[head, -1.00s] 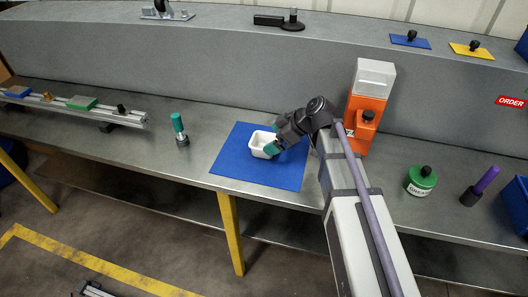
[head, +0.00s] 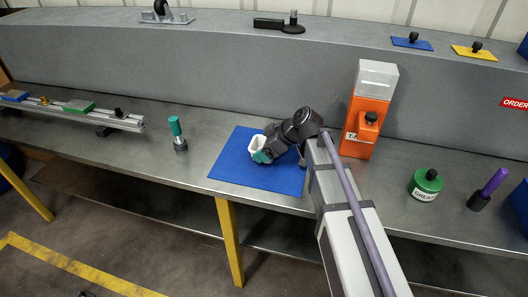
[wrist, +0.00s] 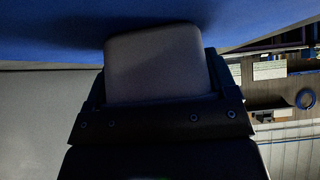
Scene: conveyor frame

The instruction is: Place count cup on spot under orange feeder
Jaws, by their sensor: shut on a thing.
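The small white count cup (head: 256,150) is in my gripper (head: 262,157), above the blue mat, and looks tilted with its opening toward the left. My gripper has teal fingertips and is shut on the cup's wall. In the wrist view the cup (wrist: 155,62) shows as a dark grey block between the fingers, with blue behind it. The orange feeder (head: 359,140), with a clear hopper on top, stands on the bench to the right of my gripper. The spot under its outlet cannot be made out; my arm is in front of that area.
The blue mat (head: 232,170) lies on the metal bench. A teal-handled tool (head: 177,130) stands to its left, beside a rail with coloured blocks (head: 78,107). A green grease jar (head: 426,185) and a purple-handled tool (head: 489,187) stand at the right.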

